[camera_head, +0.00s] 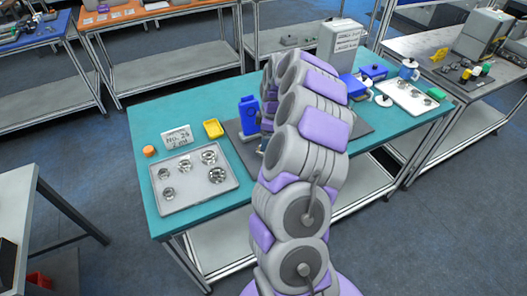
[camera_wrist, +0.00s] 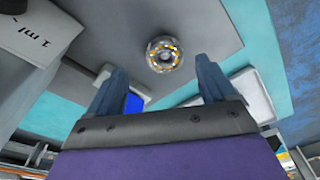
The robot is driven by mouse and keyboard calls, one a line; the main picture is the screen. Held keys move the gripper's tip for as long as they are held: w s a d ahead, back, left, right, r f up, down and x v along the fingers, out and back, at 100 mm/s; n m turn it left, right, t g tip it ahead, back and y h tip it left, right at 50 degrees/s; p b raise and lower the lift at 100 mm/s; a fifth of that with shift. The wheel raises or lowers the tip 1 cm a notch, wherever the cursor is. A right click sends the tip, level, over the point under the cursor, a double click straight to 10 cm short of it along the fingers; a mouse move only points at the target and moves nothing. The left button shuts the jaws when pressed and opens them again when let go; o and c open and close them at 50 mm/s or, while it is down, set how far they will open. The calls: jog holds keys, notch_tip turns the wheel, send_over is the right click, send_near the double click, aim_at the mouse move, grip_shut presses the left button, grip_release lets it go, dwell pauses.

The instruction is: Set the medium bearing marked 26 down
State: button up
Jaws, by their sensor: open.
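A round metal bearing (camera_wrist: 164,54) with orange-yellow balls shows in the wrist view, on a grey mat. It is ahead of my gripper (camera_wrist: 160,72), roughly midway between the fingers and apart from both. The two fingers are wide open with nothing between them. No number can be read on the bearing. In the head view my own arm hides the gripper and this bearing. Several other bearings lie in a light tray (camera_head: 164,208) at the left of the teal table (camera_head: 146,115). A second light tray (camera_head: 420,110) with bearings stands at the right.
A sign card (camera_head: 177,138), a yellow tray (camera_head: 213,128) and an orange cap (camera_head: 149,151) stand near the left tray. A blue device (camera_head: 249,115) stands beside my arm. A grey lettered box (camera_head: 340,45) is behind it. The mat (camera_head: 361,122) has bare room right of my arm.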

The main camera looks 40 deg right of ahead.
jog(key=f, duration=0.2)
jog(key=a+f+b, duration=0.1)
jog(key=f, duration=0.1)
jog(key=shift+w+f, duration=0.15)
jog(key=shift+f, duration=0.1)
jog(key=shift+c, duration=0.4)
jog(key=c, duration=1.3)
jog(key=shift+r, duration=0.1)
